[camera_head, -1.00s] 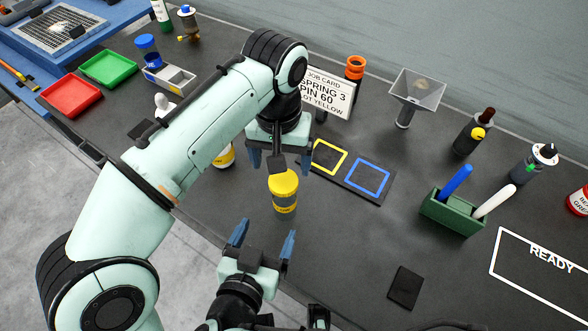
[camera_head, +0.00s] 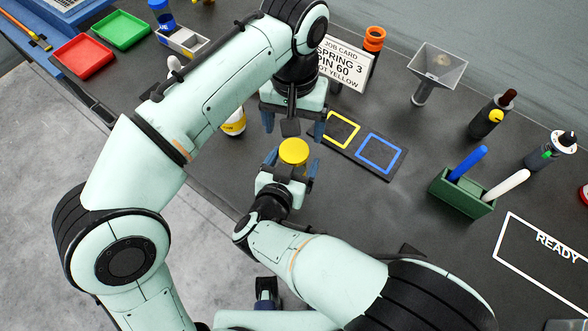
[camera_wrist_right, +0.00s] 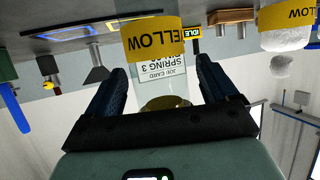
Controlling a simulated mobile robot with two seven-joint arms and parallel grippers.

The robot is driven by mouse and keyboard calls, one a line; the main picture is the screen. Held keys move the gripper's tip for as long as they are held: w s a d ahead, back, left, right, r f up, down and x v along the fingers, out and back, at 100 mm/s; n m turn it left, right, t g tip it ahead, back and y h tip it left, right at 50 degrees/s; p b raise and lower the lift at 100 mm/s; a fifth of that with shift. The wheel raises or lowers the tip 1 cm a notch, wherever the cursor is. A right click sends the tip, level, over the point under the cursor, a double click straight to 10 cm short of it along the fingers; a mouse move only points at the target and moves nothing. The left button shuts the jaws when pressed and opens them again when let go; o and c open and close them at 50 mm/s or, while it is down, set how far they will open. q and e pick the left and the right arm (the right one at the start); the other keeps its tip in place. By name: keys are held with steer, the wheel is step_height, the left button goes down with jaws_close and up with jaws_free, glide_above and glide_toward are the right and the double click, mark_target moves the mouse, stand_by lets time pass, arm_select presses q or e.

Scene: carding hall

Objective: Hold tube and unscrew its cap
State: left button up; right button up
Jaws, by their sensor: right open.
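The tube, topped by a yellow cap (camera_head: 293,151), stands upright on the dark bench; my right gripper hides most of its body in the head view. In the right wrist view the clear tube (camera_wrist_right: 172,55) appears upside down, with a yellow label reading "ELLOW". My right gripper (camera_head: 292,163) is open, its blue fingers on either side of the tube, with gaps visible in the wrist view. My left gripper (camera_head: 294,126) points down just behind and above the cap. Its fingers are spread and empty.
A second yellow-labelled container (camera_head: 236,123) stands left of the tube, partly behind my left arm. A mat with yellow and blue squares (camera_head: 362,148) lies to the right. A green pen holder (camera_head: 462,193) stands farther right.

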mark_target(294, 150)
steer(key=shift+w+d+f, duration=0.15)
steer(key=shift+w, duration=0.2)
steer(key=shift+c, duration=0.3)
steer(key=c, duration=1.5)
arm_select(q)
steer(key=m, duration=0.4)
steer(key=shift+r, duration=0.2)
arm_select(e)
jaws_close()
arm_select(q)
steer(key=shift+f+m, duration=0.3)
steer(key=shift+f, duration=0.1)
step_height(294, 150, down, 7)
steer(key=shift+f, duration=0.1)
